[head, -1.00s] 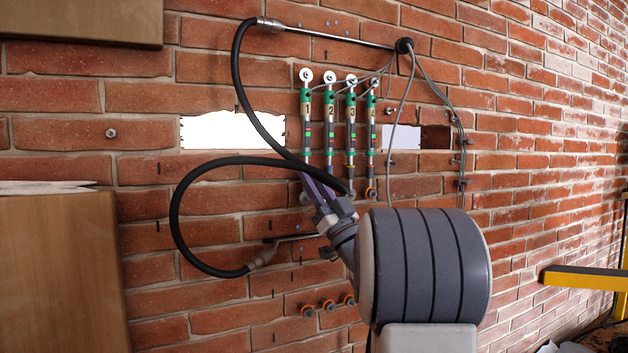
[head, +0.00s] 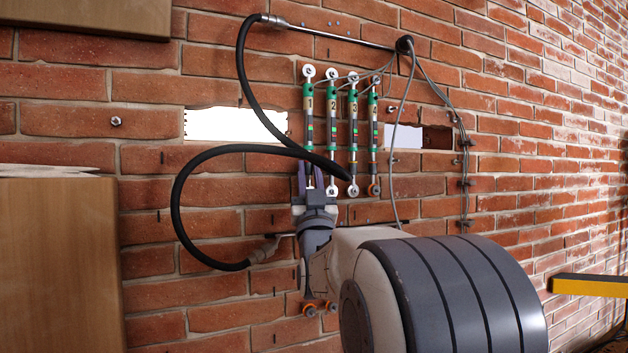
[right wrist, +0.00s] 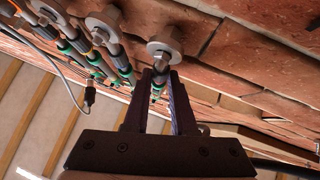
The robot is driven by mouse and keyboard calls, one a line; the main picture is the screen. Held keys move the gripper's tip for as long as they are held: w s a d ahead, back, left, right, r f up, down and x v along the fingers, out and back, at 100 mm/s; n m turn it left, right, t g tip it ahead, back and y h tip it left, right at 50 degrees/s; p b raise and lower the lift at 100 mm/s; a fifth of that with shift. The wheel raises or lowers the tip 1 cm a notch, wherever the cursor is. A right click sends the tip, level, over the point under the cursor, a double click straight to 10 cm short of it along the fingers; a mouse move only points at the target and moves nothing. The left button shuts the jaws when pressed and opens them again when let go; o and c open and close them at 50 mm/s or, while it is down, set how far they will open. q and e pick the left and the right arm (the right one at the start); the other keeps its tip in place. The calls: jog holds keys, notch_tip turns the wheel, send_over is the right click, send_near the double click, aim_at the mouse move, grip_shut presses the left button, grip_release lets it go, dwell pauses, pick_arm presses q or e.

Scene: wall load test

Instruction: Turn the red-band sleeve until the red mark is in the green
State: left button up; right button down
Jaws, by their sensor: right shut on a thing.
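Several upright rods with green collars and number labels hang on the brick wall in the head view. Rod 1 (head: 309,108), rod 2 (head: 332,106) and rod 3 (head: 353,108) stand left to right, with another rod (head: 373,110) at the right. Small green and red marks show on the dark tubes; I cannot tell which sleeve has the red band. My right gripper (head: 310,182) is upright at the lower end of rod 1, shut on its lower part. In the right wrist view its fingers (right wrist: 164,100) flank a rod behind a grey ring end (right wrist: 165,43). My left gripper is out of view.
A black hose (head: 178,205) loops left of the rods and crosses their lower ends. Grey cables (head: 405,95) hang at the right. A wooden box (head: 60,265) stands at lower left, and a yellow beam (head: 590,286) juts in at right.

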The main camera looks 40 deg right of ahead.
jog(key=shift+f+m+g+h, duration=0.15)
jog(key=shift+m+g+h, duration=0.15)
jog(key=shift+h, duration=0.1)
jog(key=c, duration=1)
grip_release()
jog(key=shift+d, duration=0.1)
jog(key=p+v, duration=0.1)
jog(key=v, duration=0.9)
jog(key=shift+s, duration=0.2)
jog(key=shift+f, duration=0.1)
